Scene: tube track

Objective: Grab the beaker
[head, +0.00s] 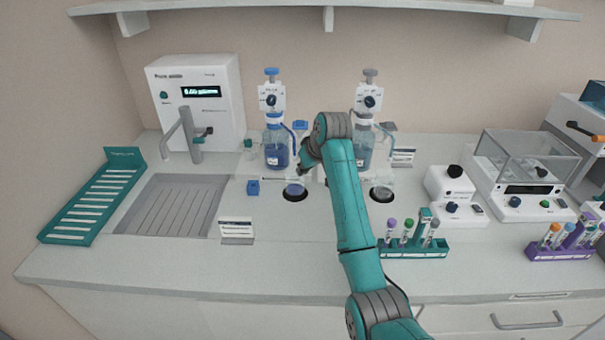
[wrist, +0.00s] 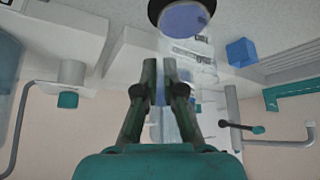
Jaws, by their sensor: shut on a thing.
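A clear beaker with pale blue liquid in it (head: 294,188) stands on a round black spot of the bench, below the blue bottle. In the wrist view its clear wall with printed marks (wrist: 190,52) runs up to my fingertips, and the blue liquid shows at its far end. My gripper (wrist: 166,66) is shut on the beaker at its upper part. In the head view my gripper (head: 305,168) is small and partly hidden by my arm, just above and right of the beaker. Whether the beaker touches the bench is hard to tell.
A bottle of blue liquid (head: 277,146) with a dispenser stands behind the beaker, and a paler bottle (head: 365,148) to the right. A small blue cube (head: 253,187) sits left of the beaker. A green tube rack (head: 412,248) stands front right.

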